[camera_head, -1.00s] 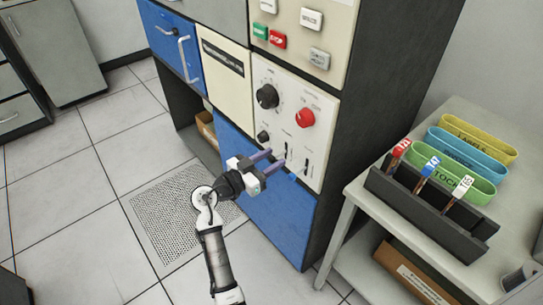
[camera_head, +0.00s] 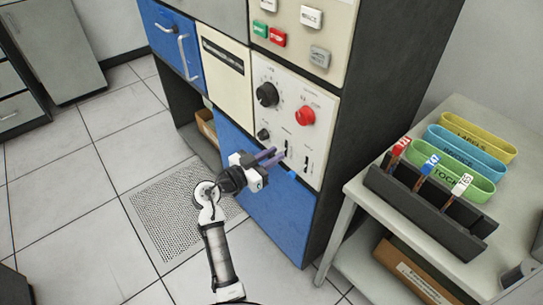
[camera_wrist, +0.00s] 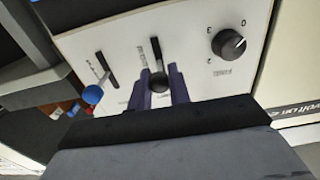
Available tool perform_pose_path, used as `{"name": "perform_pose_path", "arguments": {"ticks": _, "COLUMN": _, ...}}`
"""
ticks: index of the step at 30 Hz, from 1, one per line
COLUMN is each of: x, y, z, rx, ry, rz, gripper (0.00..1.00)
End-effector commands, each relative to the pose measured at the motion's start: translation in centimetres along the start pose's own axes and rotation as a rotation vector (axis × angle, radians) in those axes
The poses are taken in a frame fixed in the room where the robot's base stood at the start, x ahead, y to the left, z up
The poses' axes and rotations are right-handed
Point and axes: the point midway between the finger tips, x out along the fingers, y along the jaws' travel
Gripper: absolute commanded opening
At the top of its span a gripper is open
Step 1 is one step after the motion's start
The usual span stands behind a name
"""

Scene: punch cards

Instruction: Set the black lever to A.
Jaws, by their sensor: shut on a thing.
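The black lever (camera_wrist: 158,83) stands out of a vertical slot on the cream control panel (camera_head: 272,79). In the wrist view its round knob sits between the two purple fingers of my gripper (camera_wrist: 159,88), which is shut on it. In the head view my gripper (camera_head: 276,157) reaches the lower part of the panel, and its fingers hide most of the lever. The slot (camera_head: 286,146) shows just above the fingertips. Small marks beside the slot are too blurred to read.
A second slot (camera_head: 306,164) lies to the right, with a blue knob (camera_head: 292,175) near it. A black dial (camera_head: 267,94), a small black knob (camera_head: 263,134) and a red knob (camera_head: 305,116) sit above. A table with a card rack (camera_head: 425,210) and trays stands right.

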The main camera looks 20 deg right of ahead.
Motion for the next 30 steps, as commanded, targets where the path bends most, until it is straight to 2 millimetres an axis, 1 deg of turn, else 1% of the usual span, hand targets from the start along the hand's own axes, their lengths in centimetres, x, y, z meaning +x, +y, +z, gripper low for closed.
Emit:
{"name": "perform_pose_path", "arguments": {"ticks": 1, "x": 0.1, "y": 0.0, "z": -0.7, "rx": 0.004, "ry": -0.021, "rz": 0.003, "gripper": 0.00}}
{"name": "perform_pose_path", "arguments": {"ticks": 6, "x": 0.3, "y": 0.1, "z": -2.6, "rx": 0.007, "ry": -0.169, "rz": 0.004, "gripper": 0.00}}
{"name": "perform_pose_path", "arguments": {"ticks": 9, "x": 0.5, "y": 0.1, "z": -3.3, "rx": 0.004, "ry": -0.257, "rz": 0.004, "gripper": 0.00}}
{"name": "perform_pose_path", "arguments": {"ticks": 13, "x": 0.8, "y": 0.0, "z": -3.9, "rx": 0.002, "ry": -0.333, "rz": 0.002, "gripper": 0.00}}
{"name": "perform_pose_path", "arguments": {"ticks": 16, "x": 1.1, "y": 0.0, "z": -4.2, "rx": 0.002, "ry": -0.340, "rz": 0.001, "gripper": 0.00}}
{"name": "perform_pose_path", "arguments": {"ticks": 25, "x": 1.2, "y": 0.0, "z": -4.5, "rx": 0.003, "ry": -0.333, "rz": 0.000, "gripper": 0.00}}
{"name": "perform_pose_path", "arguments": {"ticks": 26, "x": 1.2, "y": 0.0, "z": -4.6, "rx": 0.003, "ry": -0.333, "rz": 0.000, "gripper": 0.22}}
{"name": "perform_pose_path", "arguments": {"ticks": 30, "x": 1.1, "y": 0.0, "z": -4.5, "rx": 0.002, "ry": -0.335, "rz": 0.000, "gripper": 0.40}}
